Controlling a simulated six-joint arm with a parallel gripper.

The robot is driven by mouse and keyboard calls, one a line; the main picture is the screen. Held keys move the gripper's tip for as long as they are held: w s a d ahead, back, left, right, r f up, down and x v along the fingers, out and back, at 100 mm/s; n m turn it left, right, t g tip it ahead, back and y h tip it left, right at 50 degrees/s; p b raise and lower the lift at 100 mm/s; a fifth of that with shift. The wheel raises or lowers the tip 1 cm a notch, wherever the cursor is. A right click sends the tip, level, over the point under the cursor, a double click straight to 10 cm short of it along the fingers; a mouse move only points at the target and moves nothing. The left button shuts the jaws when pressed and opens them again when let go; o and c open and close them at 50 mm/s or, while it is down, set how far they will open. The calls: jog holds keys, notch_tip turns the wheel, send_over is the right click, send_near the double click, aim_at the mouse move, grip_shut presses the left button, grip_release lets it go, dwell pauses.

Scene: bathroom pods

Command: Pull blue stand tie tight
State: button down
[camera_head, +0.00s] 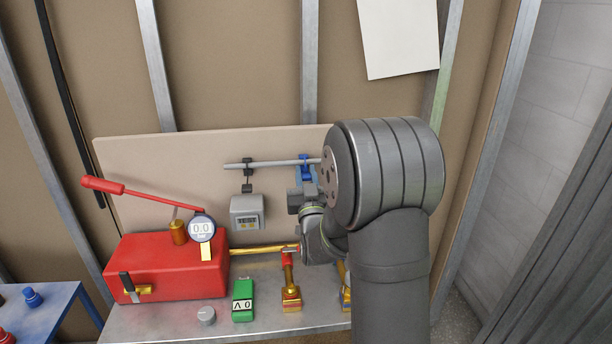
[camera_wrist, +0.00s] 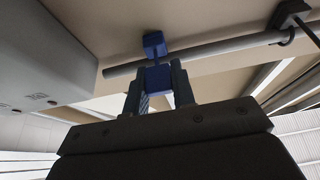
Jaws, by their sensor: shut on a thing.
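The blue stand tie (camera_head: 305,172) is at the right end of a grey rod (camera_head: 270,163) on the beige back panel. In the wrist view a blue block of the tie (camera_wrist: 154,44) sits at the panel by the rod (camera_wrist: 215,50). My gripper (camera_wrist: 158,72) is shut on a blue part of the tie, which shows between the two fingers just beside the rod. In the head view my gripper (camera_head: 304,188) is at the tie, partly hidden by my wrist. How tight the tie is around the rod cannot be told.
A black tie (camera_head: 247,166) holds the rod further left, above a grey display box (camera_head: 247,212). A red pump (camera_head: 165,265) with a lever and gauge stands on the metal bench, with a green meter (camera_head: 243,300) and brass valve (camera_head: 290,290). A brass pipe (camera_head: 260,250) runs below my gripper.

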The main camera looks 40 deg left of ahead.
jog(key=shift+s+d, duration=1.5)
jog(key=c, duration=1.2)
grip_release()
jog(key=shift+s+d, duration=0.1)
jog(key=v, duration=1.7)
jog(key=shift+f, duration=0.2)
